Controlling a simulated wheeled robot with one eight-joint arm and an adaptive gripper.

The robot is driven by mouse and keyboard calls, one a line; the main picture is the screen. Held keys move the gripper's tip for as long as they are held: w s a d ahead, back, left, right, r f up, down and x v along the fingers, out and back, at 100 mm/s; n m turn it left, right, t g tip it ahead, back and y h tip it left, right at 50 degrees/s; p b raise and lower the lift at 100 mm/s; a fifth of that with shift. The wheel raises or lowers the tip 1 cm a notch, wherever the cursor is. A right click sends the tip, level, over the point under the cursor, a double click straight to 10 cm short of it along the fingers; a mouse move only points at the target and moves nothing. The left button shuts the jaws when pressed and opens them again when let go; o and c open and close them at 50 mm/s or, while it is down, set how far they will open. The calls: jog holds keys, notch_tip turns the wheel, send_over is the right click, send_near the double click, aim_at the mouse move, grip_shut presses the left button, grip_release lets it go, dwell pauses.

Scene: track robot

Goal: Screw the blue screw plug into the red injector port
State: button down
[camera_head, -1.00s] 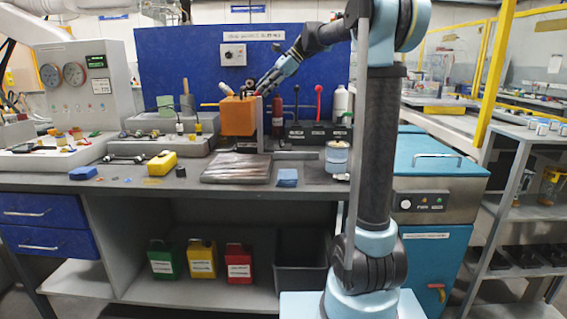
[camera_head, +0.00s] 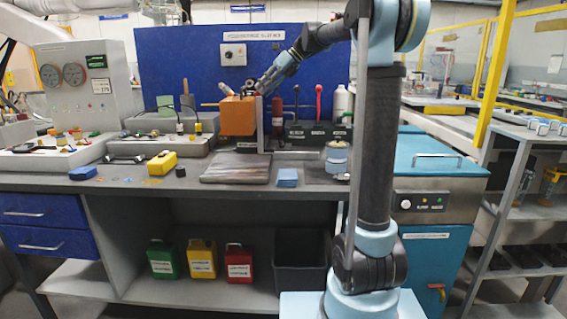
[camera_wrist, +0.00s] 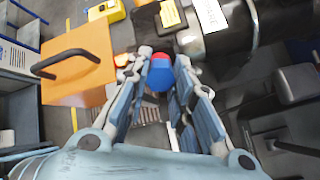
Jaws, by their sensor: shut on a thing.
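My gripper (camera_wrist: 160,72) is shut on the blue screw plug (camera_wrist: 160,82), which sits between its two fingertips in the wrist view. A red part (camera_wrist: 160,57), which looks like the injector port, shows right against the plug at its upper side in that view. I cannot tell whether the plug's thread is in the port. In the head view my gripper (camera_head: 258,89) is over the right side of the orange box (camera_head: 238,117), beside an upright grey plate. The plug and the port are too small or hidden there.
The orange box with a dark handle (camera_wrist: 75,65) is close on the left in the wrist view. A red bottle (camera_head: 277,118) and a control box with levers (camera_head: 315,133) stand just right of my gripper.

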jog(key=m, duration=0.4)
jog(key=shift+m, duration=0.9)
jog(key=shift+m, duration=1.5)
jog(key=c, duration=1.3)
grip_release()
jog(key=shift+a, duration=0.1)
jog(key=shift+c, duration=0.9)
